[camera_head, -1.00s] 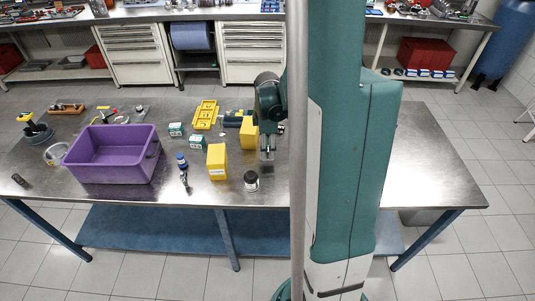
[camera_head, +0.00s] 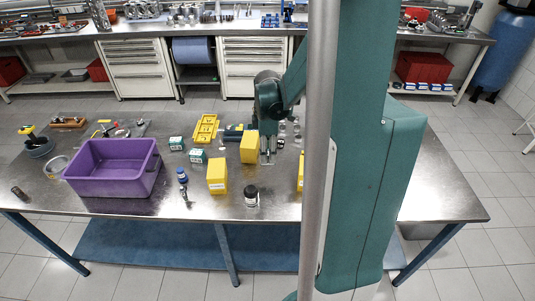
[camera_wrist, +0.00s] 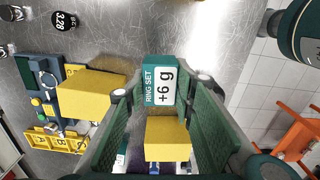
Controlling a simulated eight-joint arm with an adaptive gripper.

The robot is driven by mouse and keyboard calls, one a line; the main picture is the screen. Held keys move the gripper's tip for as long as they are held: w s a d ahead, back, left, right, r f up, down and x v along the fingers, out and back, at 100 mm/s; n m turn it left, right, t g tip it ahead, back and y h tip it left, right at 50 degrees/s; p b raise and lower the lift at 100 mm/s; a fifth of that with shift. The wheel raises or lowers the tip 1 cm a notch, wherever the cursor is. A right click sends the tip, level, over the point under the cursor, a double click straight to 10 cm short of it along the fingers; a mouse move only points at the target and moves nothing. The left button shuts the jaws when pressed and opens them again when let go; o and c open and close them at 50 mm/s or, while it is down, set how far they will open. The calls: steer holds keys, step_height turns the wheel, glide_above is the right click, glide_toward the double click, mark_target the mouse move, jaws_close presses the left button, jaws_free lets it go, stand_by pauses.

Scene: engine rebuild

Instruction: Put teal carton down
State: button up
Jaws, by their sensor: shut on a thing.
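My gripper (camera_head: 267,158) is over the right-middle part of the steel table, just right of a yellow box (camera_head: 250,147). In the wrist view my gripper (camera_wrist: 163,92) is shut on a teal carton (camera_wrist: 160,84) with a white label reading "RING SET +6 g". The carton sits between the fingertips with its label toward the camera. In the head view I cannot make out the held carton. Two other teal-and-white cartons (camera_head: 176,143) (camera_head: 198,155) stand on the table to the left.
A purple bin (camera_head: 112,180) stands at left. A yellow tray (camera_head: 206,128) lies behind the cartons. Another yellow box (camera_head: 217,177) and a dark jar (camera_head: 251,196) stand in front. My column hides part of a further yellow box (camera_head: 301,170). Bare table shows farther right.

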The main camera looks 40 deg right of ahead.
steer(key=shift+r, duration=0.15)
stand_by(0.5)
steer(key=shift+r, duration=2.7)
steer(key=shift+w+a+r, duration=0.15)
steer(key=shift+w, duration=0.1)
steer(key=w+a+r+p, duration=0.1)
steer(key=w+a, duration=0.8)
steer(key=w, duration=0.2)
steer(key=w+a+p, duration=0.1)
steer(key=w+a, duration=0.8)
steer(key=w, duration=0.3)
steer(key=w+a+f+m+p, duration=0.1)
steer(key=w+a, duration=0.5)
steer(key=a, duration=0.6)
steer(key=w+a+p, duration=0.1)
steer(key=w+a, duration=0.5)
steer(key=a, duration=0.6)
steer(key=shift+s+a+f, duration=0.1)
steer(key=shift+s+f, duration=0.05)
steer(key=shift+f, duration=2.45)
